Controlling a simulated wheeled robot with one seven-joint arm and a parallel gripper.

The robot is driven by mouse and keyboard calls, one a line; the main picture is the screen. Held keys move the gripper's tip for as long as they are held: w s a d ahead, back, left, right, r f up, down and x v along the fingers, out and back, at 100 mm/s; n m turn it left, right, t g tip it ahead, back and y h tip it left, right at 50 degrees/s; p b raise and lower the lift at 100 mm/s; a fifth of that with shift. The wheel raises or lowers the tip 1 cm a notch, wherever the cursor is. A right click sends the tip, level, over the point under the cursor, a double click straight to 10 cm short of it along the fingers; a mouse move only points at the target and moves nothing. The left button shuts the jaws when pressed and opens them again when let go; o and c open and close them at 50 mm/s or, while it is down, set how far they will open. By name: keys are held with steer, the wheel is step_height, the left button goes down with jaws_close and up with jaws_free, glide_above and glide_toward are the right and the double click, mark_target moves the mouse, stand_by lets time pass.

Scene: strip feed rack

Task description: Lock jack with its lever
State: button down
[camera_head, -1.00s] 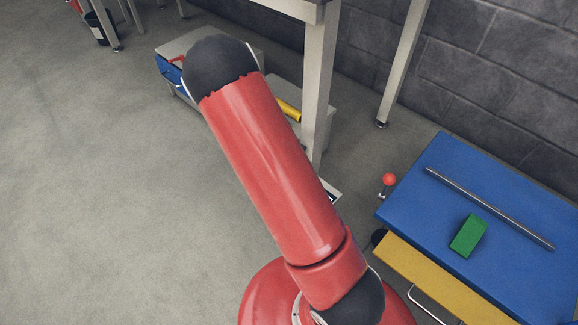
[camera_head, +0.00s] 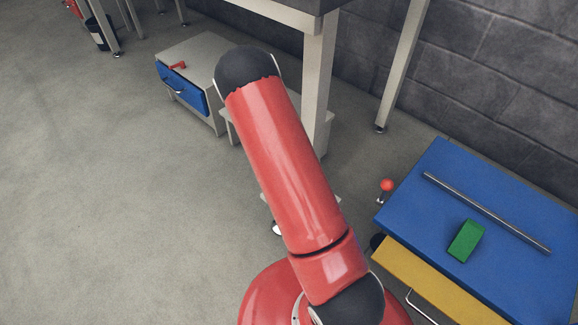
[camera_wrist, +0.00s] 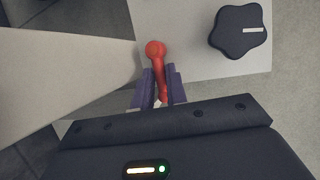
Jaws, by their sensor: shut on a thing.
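In the wrist view a red lever (camera_wrist: 155,50) with a round end lies between the purple fingers of my gripper (camera_wrist: 160,78). My gripper is shut on the lever's shaft, and the round end sticks out past the fingertips. The lever is over a pale plate (camera_wrist: 190,50), which carries a black lobed knob (camera_wrist: 240,31) with a white mark to the right of the lever. The lever's lower end is hidden by my gripper. In the head view my arm hides my gripper, and I cannot tell which part there is the jack.
A pale post crosses the wrist view at left. In the head view a blue-topped bench (camera_head: 520,190) at right holds a metal rod (camera_head: 485,211) and a green block (camera_head: 466,241). A red-ball lever (camera_head: 386,186) stands beside it. A cabinet with a blue drawer (camera_head: 180,88) stands at back left.

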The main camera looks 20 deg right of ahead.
stand_by(0.4)
steer(key=c, duration=1.7)
jaws_free()
steer(key=shift+d, duration=0.1)
steer(key=shift+w+r, duration=0.1)
steer(key=v, duration=0.7)
steer(key=shift+r+p, duration=0.3)
steer(key=shift+p, duration=0.15)
steer(key=shift+w, duration=0.15)
